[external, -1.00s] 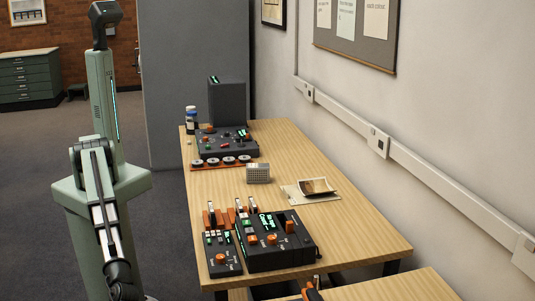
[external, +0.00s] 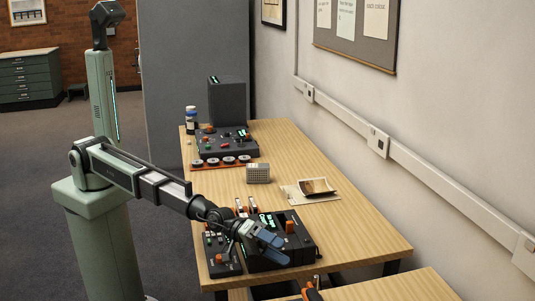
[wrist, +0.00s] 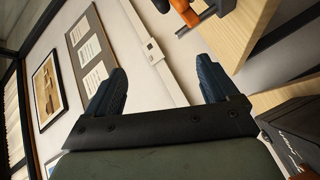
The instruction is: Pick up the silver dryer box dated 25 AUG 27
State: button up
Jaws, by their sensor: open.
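A small silver box with a perforated-looking face (external: 258,173) stands on the wooden table, near its middle, in the external view. It is the only silver box I can make out; no date is readable on it. My gripper (external: 280,248) is in front of and above the dark console near the table's front end, well apart from the silver box. Its blue fingers are open and empty. In the wrist view the gripper (wrist: 161,66) is spread wide with only wall behind it. The silver box is not visible there.
A dark console (external: 285,235) and a smaller control unit (external: 221,254) stand at the table's front. An open booklet (external: 317,187) lies right of the silver box. Another console (external: 226,142) stands behind it. Bare wood (external: 215,183) lies left of the box.

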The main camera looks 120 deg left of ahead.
jog(key=s+a+r+g+y, duration=0.1)
jog(key=s+a+r+y, duration=0.1)
jog(key=a, duration=0.8)
jog(key=s+a+r+y, duration=0.2)
jog(key=a, duration=0.9)
jog(key=s+a+r+g+y, duration=0.1)
jog(key=s+a+r, duration=0.1)
jog(key=a, duration=0.8)
jog(key=m+g, duration=0.5)
jog(key=g, duration=0.6)
send_over(257, 165)
jog(key=s+d, duration=0.1)
jog(key=s, duration=0.2)
notch_tip(257, 165, down, 3)
jog(key=shift+f+h, duration=0.15)
jog(key=shift+h, duration=0.25)
jog(key=x, duration=0.7)
jog(key=shift+w+f, duration=0.15)
jog(key=shift+f, duration=0.1)
jog(key=shift+d+x, duration=0.25)
jog(key=shift+x, duration=1.1)
jog(key=shift+d+x, duration=0.2)
jog(key=shift+x, duration=1.1)
jog(key=shift+f, duration=0.4)
